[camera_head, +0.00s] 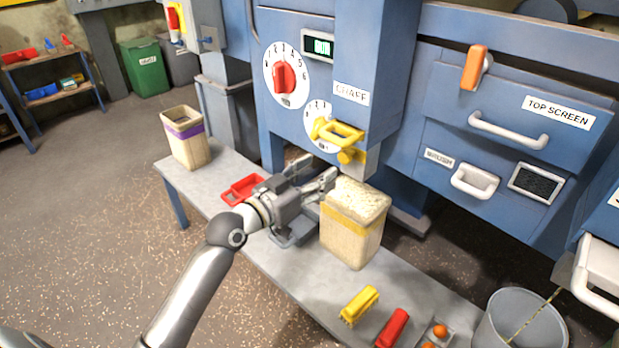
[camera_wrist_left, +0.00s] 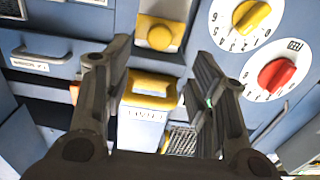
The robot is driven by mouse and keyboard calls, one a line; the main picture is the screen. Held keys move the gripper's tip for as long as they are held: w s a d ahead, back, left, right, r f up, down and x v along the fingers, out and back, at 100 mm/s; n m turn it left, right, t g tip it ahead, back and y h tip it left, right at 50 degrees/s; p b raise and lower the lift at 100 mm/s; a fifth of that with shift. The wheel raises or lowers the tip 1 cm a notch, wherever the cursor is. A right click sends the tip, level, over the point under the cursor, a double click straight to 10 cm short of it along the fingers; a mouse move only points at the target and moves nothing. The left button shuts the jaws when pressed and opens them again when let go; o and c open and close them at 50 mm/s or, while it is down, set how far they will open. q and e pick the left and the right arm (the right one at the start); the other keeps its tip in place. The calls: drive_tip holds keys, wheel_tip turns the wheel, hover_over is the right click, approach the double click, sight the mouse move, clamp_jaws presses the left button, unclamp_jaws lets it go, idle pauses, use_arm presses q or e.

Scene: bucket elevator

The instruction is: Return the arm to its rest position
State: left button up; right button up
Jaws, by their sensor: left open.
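My left arm comes in from the lower left in the head view. My left gripper (camera_head: 316,178) is open and empty above the grey bench, just left of a filled cream bucket with a yellow band (camera_head: 354,222). In the left wrist view the two fingers of the gripper (camera_wrist_left: 165,95) stand wide apart, with the blue machine's front beyond them. A yellow handle (camera_head: 338,134) sits on the machine under the CHAFF label, above the bucket. My right gripper is not in view.
The grey bench (camera_head: 282,265) holds a red tray (camera_head: 243,190), a cream bucket with a purple band (camera_head: 185,137), a yellow brush (camera_head: 359,305) and a red item (camera_head: 392,328). A grey bucket (camera_head: 520,325) stands at the lower right. Open floor lies at the left.

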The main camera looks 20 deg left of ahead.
use_arm(q)
drive_tip(key=shift+v, duration=0.9)
